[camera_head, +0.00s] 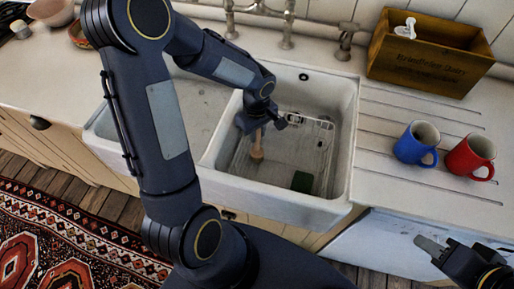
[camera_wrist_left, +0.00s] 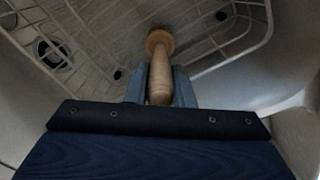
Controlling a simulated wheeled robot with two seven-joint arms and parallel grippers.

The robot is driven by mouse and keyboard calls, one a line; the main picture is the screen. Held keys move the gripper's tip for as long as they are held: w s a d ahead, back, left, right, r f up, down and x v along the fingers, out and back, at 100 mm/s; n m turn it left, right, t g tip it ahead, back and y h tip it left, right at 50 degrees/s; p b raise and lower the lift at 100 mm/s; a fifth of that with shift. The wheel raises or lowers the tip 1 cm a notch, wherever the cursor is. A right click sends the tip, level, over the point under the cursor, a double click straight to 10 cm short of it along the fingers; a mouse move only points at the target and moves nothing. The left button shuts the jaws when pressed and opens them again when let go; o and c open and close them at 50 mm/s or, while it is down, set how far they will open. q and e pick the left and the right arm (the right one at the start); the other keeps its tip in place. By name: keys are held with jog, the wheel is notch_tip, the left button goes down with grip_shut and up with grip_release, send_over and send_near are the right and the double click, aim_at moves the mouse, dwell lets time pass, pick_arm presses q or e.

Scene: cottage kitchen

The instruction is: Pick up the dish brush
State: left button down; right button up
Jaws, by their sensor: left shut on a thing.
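The dish brush has a pale wooden handle and a round wooden end. It is in the right basin of the white sink (camera_head: 335,205), and the lower part of the brush (camera_head: 257,150) shows below my left gripper. In the left wrist view, the brush (camera_wrist_left: 160,72) lies between the two grey fingers of my left gripper (camera_wrist_left: 161,88), which is shut on its handle. In the head view, my left gripper (camera_head: 258,128) reaches down into the basin. My right gripper (camera_head: 435,252) is empty at the lower right; its jaw opening is unclear.
A wire rack (camera_head: 305,130) lines the basin, with a dark green block (camera_head: 302,181) near the front. A blue mug (camera_head: 414,142) and a red mug (camera_head: 468,155) stand on the right drainboard. A wooden crate (camera_head: 425,62) and taps (camera_head: 288,30) are behind.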

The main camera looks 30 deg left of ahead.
pick_arm(q)
jog(key=shift+r, duration=0.15)
notch_tip(320, 180, up, 10)
jog(key=shift+f, duration=0.1)
dwell(0.3)
notch_tip(320, 180, up, 13)
jog(key=p, duration=0.9)
jog(key=shift+p, duration=0.4)
dwell(0.4)
jog(key=shift+f, duration=0.1)
